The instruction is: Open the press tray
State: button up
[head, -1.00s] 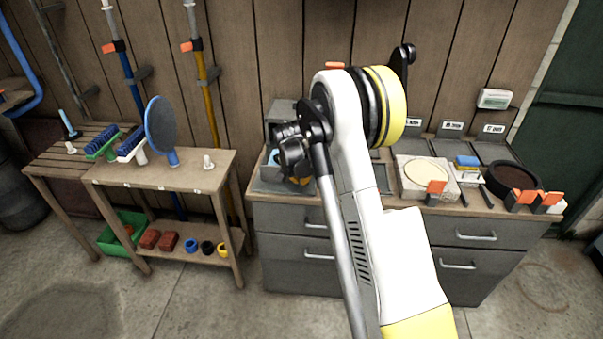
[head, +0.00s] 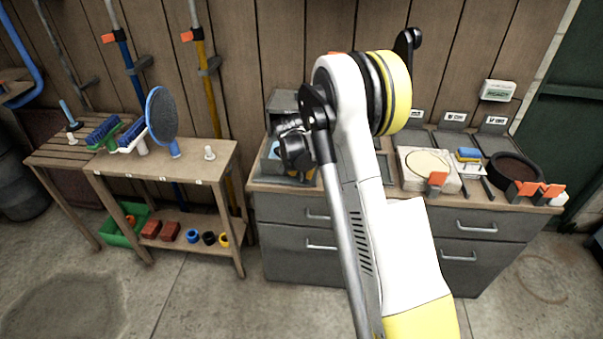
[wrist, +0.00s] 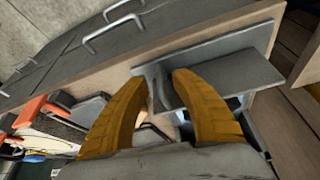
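The press (head: 284,103) is a grey box-like unit at the left end of the bench top, partly hidden behind my arm. In the wrist view a flat grey plate (wrist: 225,75), seemingly the press tray, carries an upright grey tab (wrist: 157,82), like a handle. My gripper (wrist: 160,77) has its two yellow-brown fingers on either side of this tab, close around it. A narrow gap seems to show beside the tab; firm contact is not visible. In the head view my gripper is mostly hidden behind my wrist, low in front of the press.
The bench (head: 300,215) has grey drawers with bar handles below the press. A round pad on a block (head: 425,165) and a dark round dish (head: 513,170) stand to the right. A wooden table (head: 190,165) with brushes stands left, across a small gap.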

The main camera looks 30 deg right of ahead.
jog(key=v, duration=1.2)
jog(key=s+a+r+n+t+y, duration=0.1)
jog(key=s+a+r+n, duration=0.1)
jog(key=s+a+r, duration=0.35)
jog(key=s+a+r+n+t+y, duration=0.1)
jog(key=s+a+r+n, duration=0.2)
jog(key=s+r, duration=0.5)
jog(key=s+a+f+n+t, duration=0.1)
jog(key=s+a+n, duration=0.1)
jog(key=s, duration=0.6)
jog(key=s+a+f+n+t+y, duration=0.1)
jog(key=s+a, duration=0.3)
jog(key=s, duration=0.5)
jog(key=shift+f+n, duration=0.5)
jog(key=shift+f, duration=0.15)
jog(key=shift+a, duration=0.1)
